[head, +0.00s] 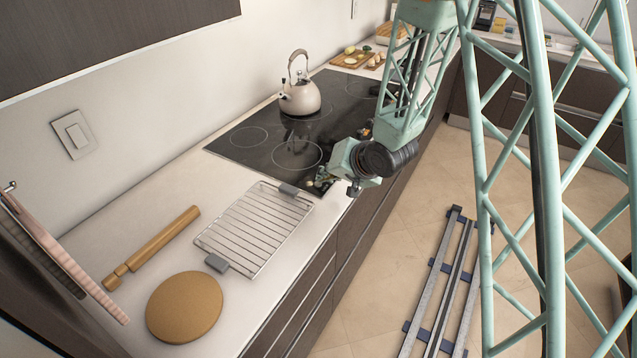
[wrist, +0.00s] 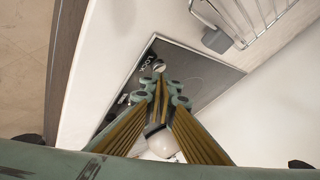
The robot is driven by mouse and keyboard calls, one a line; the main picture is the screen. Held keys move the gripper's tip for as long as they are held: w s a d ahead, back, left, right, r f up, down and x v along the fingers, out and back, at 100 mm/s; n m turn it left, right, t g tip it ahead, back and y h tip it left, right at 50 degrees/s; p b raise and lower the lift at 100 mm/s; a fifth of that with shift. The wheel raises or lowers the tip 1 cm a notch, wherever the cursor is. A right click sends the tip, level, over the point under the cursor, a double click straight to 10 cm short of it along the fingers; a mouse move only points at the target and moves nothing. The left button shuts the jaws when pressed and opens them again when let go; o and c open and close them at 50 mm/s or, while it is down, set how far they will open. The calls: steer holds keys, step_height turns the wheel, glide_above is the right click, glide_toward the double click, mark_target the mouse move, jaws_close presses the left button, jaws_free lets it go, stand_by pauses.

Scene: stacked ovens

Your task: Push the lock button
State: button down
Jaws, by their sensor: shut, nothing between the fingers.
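The black cooktop (head: 262,140) is set into the white counter. In the wrist view its near corner (wrist: 192,62) carries the printed word LOCK (wrist: 146,62). A small round silver button, the lock button (wrist: 159,67), shows beside that word. My gripper (wrist: 160,84) is shut and empty, its fingertips just below the button in the picture. I cannot tell whether they touch it. In the head view my gripper (head: 325,179) is low over the cooktop's front corner, and the button cannot be made out there.
A wire rack (head: 254,228) with grey handles lies on the counter close to the cooktop. A kettle (head: 300,97) stands on the cooktop's far part. A rolling pin (head: 152,247) and a round board (head: 185,307) lie nearer. Floor rails (head: 440,285) run beside the cabinets.

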mark_target(323, 185)
steer(key=shift+r, duration=0.15)
steer(key=shift+r+p, duration=2.4)
steer(key=shift+r, duration=0.5)
stand_by(0.5)
